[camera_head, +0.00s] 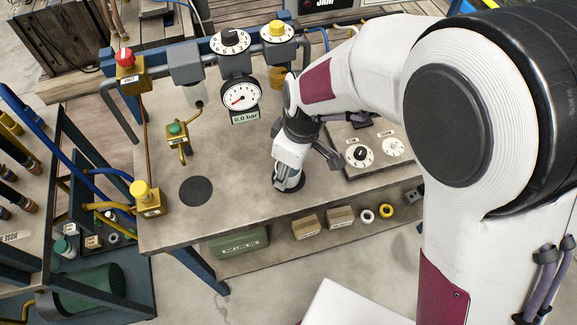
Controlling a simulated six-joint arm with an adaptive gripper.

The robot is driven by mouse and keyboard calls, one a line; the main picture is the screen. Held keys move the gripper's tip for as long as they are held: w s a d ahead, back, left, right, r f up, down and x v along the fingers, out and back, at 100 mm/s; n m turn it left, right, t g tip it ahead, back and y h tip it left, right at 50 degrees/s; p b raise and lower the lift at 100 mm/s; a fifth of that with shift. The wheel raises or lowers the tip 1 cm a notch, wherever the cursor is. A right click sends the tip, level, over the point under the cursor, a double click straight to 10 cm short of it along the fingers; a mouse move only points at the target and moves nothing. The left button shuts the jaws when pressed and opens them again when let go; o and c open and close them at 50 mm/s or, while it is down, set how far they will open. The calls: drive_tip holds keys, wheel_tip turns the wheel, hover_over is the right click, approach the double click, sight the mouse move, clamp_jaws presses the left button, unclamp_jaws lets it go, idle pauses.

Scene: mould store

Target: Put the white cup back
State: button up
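My gripper (288,182) points down close over the bench top (235,205), right of a flat dark round spot (195,191). Its dark fingers are small and partly hidden by the wrist, so I cannot tell whether they are open, shut or holding something. I cannot clearly make out a white cup. A pale, cup-like cylinder (194,96) shows under a grey block at the back of the bench, but I cannot tell whether it is the cup.
A gauge (241,94) reading 0.0 bar, a red knob (125,58), a yellow-knobbed valve (145,197) and a green-knobbed valve (177,133) stand around the bench. A dial panel (375,150) lies right of my gripper. Boxes (306,227) and rings sit on the shelf below.

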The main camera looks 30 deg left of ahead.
drive_tip(key=o, duration=0.4)
drive_tip(key=shift+o, duration=0.2)
drive_tip(key=shift+r, duration=0.1)
wheel_tip(320, 180, up, 12)
drive_tip(key=d, duration=0.1)
drive_tip(key=shift+d, duration=0.4)
idle(0.5)
drive_tip(key=shift+d, duration=0.1)
